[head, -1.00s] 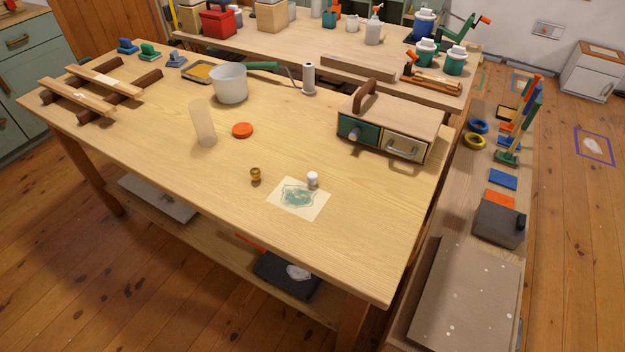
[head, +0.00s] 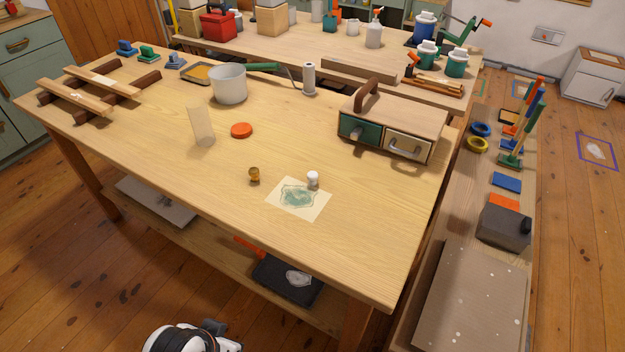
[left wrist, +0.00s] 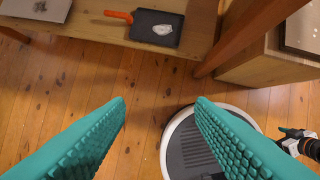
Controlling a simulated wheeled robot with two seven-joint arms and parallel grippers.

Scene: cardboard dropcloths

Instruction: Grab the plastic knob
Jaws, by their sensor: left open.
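A small white knob (head: 313,179), which looks like plastic, stands on the table at the upper right edge of a paper sheet (head: 315,209) with a green-blue patch. A small brass-coloured knob (head: 254,175) stands to its left on bare wood. My left gripper (left wrist: 161,105) is open and empty in the left wrist view, its teal ridged fingers over the floor and the low shelf. Neither knob shows in that view. What seems to be my right gripper (left wrist: 298,140) shows partly at the right edge there; its jaws are unclear.
The table (head: 150,150) also bears an orange disc (head: 241,130), a translucent cylinder (head: 201,127), a white pot (head: 228,85) and a drawer box (head: 393,125). A black tray (head: 288,280) lies on the shelf beneath. The wood around both knobs is clear.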

